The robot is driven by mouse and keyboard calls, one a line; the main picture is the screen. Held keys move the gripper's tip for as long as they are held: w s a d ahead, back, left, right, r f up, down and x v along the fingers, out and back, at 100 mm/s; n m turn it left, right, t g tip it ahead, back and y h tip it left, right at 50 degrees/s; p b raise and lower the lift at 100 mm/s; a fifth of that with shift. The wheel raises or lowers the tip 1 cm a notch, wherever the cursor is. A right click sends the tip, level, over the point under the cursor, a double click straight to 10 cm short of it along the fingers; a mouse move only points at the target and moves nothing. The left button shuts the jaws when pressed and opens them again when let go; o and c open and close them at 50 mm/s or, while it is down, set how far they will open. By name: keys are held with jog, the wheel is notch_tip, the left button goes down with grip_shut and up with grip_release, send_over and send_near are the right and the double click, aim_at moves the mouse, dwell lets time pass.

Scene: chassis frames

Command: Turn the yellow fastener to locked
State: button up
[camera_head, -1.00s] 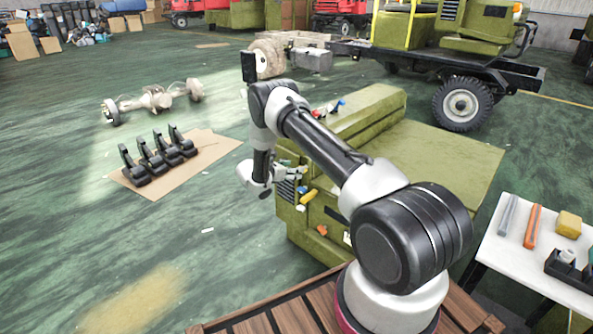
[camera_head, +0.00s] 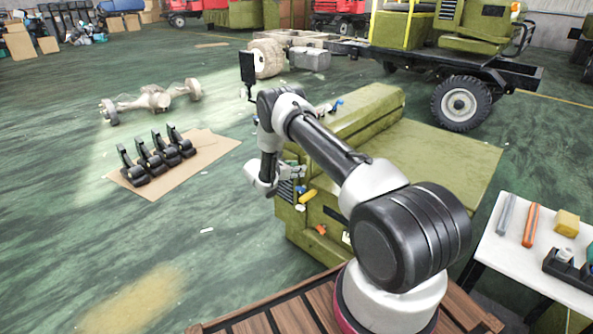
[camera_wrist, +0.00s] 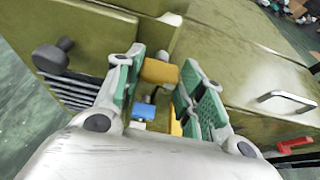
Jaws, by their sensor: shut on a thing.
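In the wrist view, a yellow-orange fastener (camera_wrist: 159,72) sits on the olive housing between the tips of my gripper (camera_wrist: 158,82). The green-padded fingers stand on either side of it, and my gripper is shut on it. A blue part (camera_wrist: 144,111) and another yellow piece (camera_wrist: 176,126) show between the fingers, lower in the picture. In the head view, my gripper (camera_head: 296,171) is at the left face of the olive housing (camera_head: 430,160). A yellow part (camera_head: 307,196) shows just below it there; I cannot tell whether it is the held one. The fastener's locked mark cannot be made out.
A dark knob (camera_wrist: 52,57) and vent slats are left of the fingers in the wrist view. A metal handle (camera_wrist: 287,101) and a red lever (camera_wrist: 296,145) are at right. A white table (camera_head: 520,255) with tools stands at the right.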

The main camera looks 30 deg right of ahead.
jog(key=shift+s+d+f+m+t+h, duration=0.1)
jog(key=shift+s+f+m+t, duration=0.15)
jog(key=shift+m+t, duration=1.5)
jog(key=shift+s+d+f+m+t+h, duration=0.2)
jog(key=shift+m+t, duration=0.5)
jog(key=shift+m, duration=2)
jog(key=shift+s+a+f+m+t, duration=0.1)
jog(key=shift+s+f+m+t, duration=0.2)
jog(key=shift+m+t, duration=1.45)
jog(key=shift+m+g, duration=0.5)
jog(key=shift+m, duration=0.1)
jog(key=o, duration=1)
jog(key=shift+w, duration=0.1)
jog(key=v, duration=1.2)
